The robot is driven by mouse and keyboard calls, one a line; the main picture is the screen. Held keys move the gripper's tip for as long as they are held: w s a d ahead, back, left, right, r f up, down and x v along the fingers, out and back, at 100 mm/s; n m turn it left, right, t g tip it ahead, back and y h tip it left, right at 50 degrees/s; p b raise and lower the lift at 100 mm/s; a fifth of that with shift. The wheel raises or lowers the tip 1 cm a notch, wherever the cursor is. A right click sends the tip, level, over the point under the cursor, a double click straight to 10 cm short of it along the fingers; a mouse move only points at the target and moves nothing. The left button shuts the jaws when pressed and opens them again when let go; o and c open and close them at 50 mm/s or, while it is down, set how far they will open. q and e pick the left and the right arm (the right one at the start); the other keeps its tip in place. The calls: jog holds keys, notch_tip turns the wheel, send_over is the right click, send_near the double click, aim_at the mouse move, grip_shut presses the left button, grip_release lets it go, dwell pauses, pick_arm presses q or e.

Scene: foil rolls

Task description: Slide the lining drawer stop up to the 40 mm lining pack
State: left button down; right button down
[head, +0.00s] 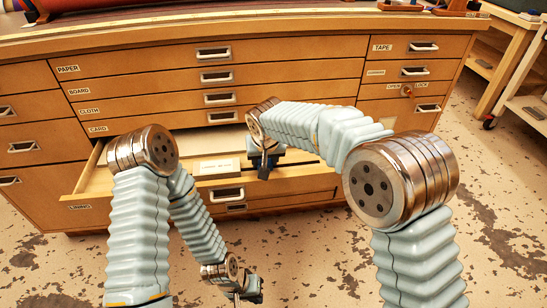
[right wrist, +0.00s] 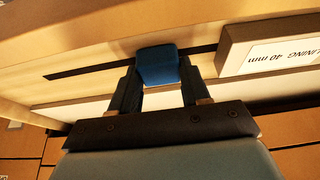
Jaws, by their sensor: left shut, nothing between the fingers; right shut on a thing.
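The lining drawer (head: 100,182) stands open. The 40 mm lining pack (right wrist: 232,50), a brown block with a white label, lies in it; in the head view the pack (head: 222,168) is left of my right gripper. The drawer stop (right wrist: 158,62) is a blue block on a dark slot in the drawer floor. My right gripper (head: 264,168) is shut on the stop, a finger on each side. A gap shows between stop and pack in the right wrist view. The stop is mostly hidden in the head view. My left gripper (head: 245,294) is shut and empty, low in front of the cabinet.
The cabinet has closed drawers labelled paper (head: 130,65), board, cloth and card above. Small drawers (head: 415,48) stand at the right, one with a lock lever (head: 408,91). The drawer front (head: 270,187) rises near my right gripper. Speckled floor (head: 500,215) is free at right.

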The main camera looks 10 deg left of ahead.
jog(key=c, duration=0.5)
grip_release()
jog(key=v, duration=1.3)
jog(key=shift+s+r, duration=0.2)
jog(key=shift+r, duration=0.2)
